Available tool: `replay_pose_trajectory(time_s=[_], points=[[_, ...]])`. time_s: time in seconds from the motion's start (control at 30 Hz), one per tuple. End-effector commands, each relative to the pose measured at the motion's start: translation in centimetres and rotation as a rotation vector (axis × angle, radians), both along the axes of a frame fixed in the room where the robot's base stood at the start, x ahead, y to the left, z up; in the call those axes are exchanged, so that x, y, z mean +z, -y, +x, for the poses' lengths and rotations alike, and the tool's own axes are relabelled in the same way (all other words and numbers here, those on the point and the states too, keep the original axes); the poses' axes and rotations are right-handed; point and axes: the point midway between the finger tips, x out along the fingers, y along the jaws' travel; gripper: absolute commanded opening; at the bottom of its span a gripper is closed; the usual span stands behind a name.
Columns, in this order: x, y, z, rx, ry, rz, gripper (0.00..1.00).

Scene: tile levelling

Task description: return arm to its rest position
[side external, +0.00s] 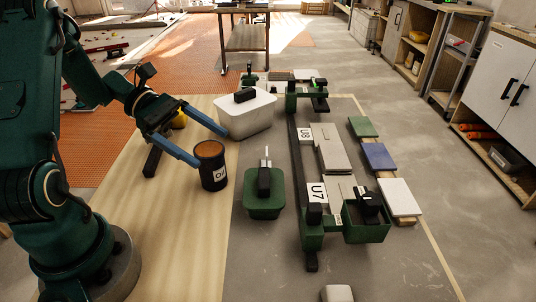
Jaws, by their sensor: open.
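My gripper (213,147) shows at the left centre in the side external view. Its two long blue fingers are spread wide apart and hold nothing. One finger points toward the white lidded container (246,117); the other ends beside the dark can labelled "Oil" (213,172). I cannot tell whether either finger touches them. My green arm comes in from the left, bent above the light wooden surface.
A green tub (264,200) with a black-handled tool stands right of the can. A green frame with labels U8 (306,134) and U7 (316,194) holds grey tiles. Green, blue and white tiles (398,197) lie to its right. Shelves and cabinets (503,81) line the right side.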

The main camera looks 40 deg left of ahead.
Motion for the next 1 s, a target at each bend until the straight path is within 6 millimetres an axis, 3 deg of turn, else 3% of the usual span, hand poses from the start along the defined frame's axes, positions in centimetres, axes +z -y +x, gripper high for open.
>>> replay_pose_trajectory(time_s=[0.2,0.4,0.7,1.0], points=[[1.6,4.9,-3.1,-0.384,0.130,0.356,1.00],[2.3,7.0,-6.4,-0.711,0.302,0.688,1.00],[3.8,7.5,-9.4,-1.114,0.665,1.177,1.00],[5.7,7.1,-10.0,-1.302,0.973,1.508,1.00]])
